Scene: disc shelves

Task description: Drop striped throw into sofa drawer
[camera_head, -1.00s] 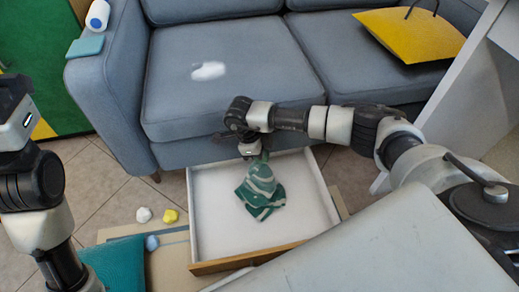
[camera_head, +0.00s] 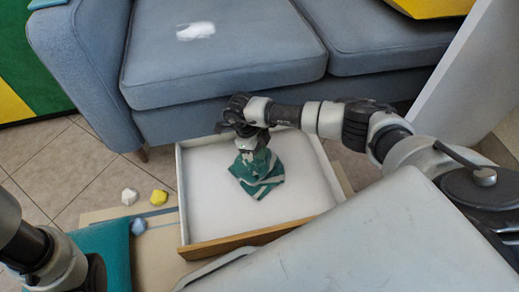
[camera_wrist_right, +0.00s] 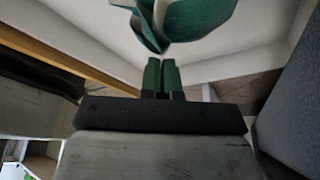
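The striped throw (camera_head: 258,177), green with pale stripes, is bunched inside the open sofa drawer (camera_head: 305,205), left of its middle. The drawer is white inside with a wooden front edge. My right gripper (camera_head: 246,146) is directly above the throw, with its fingers close together at the cloth's top. In the right wrist view the throw (camera_wrist_right: 195,20) lies at the tips of the nearly closed fingers (camera_wrist_right: 161,62); the exact grip is hard to see. My left arm shows at the lower left, but its gripper fingers are not visible.
The grey-blue sofa (camera_head: 215,75) stands behind the drawer, with a white item (camera_head: 196,31) on its seat. Small white (camera_head: 129,196) and yellow (camera_head: 158,197) lumps and a teal cushion (camera_head: 108,246) lie left of the drawer. The drawer's right side is clear.

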